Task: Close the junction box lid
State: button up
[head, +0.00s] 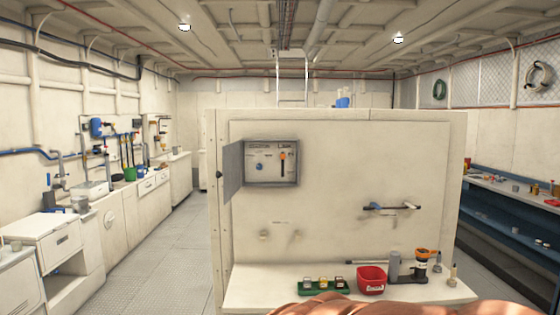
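The junction box (272,184) is a grey rectangular box on the upper left of the white partition wall. Its front is open and shows a panel with a blue round part and an orange-and-black handle. My gripper is not in view. A brown-orange rounded shape at the bottom edge looks like part of my arm; nothing of mine touches the box or lid.
A white ledge (240,287) below the box holds a green tray (306,287), a red bin (371,280), a grey cylinder and an orange-topped container (423,265). A dark bar fitting (392,207) sticks out right of the box. Clear floor aisle (165,250) at left; blue shelving right.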

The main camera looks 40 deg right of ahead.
aim_at(232, 173)
jog(key=z, duration=0.5)
jog(key=k, duration=0.6)
jog(key=u, duration=0.95)
jog(key=i, duration=0.9)
jog(key=z, duration=0.5)
jog(key=i, duration=0.7)
jog(key=z, duration=0.8)
jog(key=i, duration=0.25)
jog(key=u, duration=1.25)
jog(key=k, duration=0.35)
jog(key=u, duration=0.05)
